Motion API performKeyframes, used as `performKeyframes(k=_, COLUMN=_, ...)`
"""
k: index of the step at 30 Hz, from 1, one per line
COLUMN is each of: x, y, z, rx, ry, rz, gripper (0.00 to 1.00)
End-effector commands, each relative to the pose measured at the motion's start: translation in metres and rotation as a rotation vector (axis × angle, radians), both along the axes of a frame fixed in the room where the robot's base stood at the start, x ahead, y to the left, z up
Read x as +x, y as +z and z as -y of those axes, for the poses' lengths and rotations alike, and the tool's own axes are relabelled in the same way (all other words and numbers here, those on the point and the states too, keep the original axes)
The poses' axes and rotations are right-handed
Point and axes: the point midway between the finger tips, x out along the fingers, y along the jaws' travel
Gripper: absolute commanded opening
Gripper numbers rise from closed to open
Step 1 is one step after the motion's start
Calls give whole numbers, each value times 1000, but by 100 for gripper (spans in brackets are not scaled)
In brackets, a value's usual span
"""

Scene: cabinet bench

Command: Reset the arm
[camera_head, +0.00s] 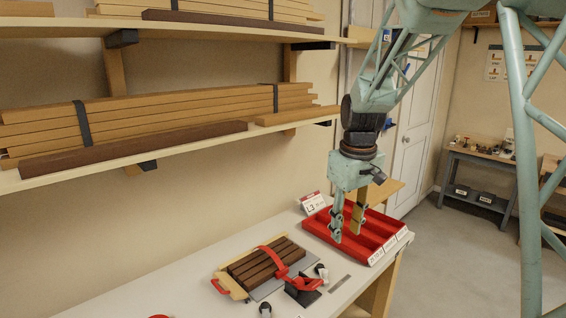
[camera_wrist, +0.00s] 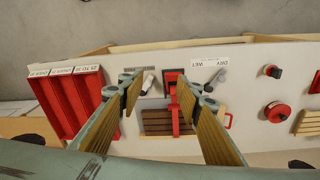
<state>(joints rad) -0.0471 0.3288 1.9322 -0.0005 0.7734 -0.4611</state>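My gripper (camera_head: 347,232) hangs pointing down in front of and above the right part of the white bench (camera_head: 190,285). Its two fingers stand apart with nothing seen between them. In the wrist view my gripper (camera_wrist: 158,88) also shows as two long, separated fingers with bench in the gap. In the head view the fingers overlap the red divided tray (camera_head: 390,238); I cannot tell the exact height above it. In the wrist view the tray (camera_wrist: 64,104) lies left of the fingers.
Brown strips (camera_head: 250,268) under a red clamp (camera_head: 275,262) lie on the bench left of the tray. A label card marked L3 (camera_head: 313,203) stands behind the tray. Wall shelves (camera_head: 180,157) with timber are at left. Floor at right (camera_head: 455,245) is open.

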Motion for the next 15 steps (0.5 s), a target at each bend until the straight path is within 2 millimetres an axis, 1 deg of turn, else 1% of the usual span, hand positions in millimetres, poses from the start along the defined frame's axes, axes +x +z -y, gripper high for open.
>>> performKeyframes(k=3, x=-17, y=15, z=2, rx=3, ry=-21, rz=13, gripper=32)
performKeyframes(k=15, x=-78, y=54, z=9, rx=13, ry=-95, rz=45, gripper=32)
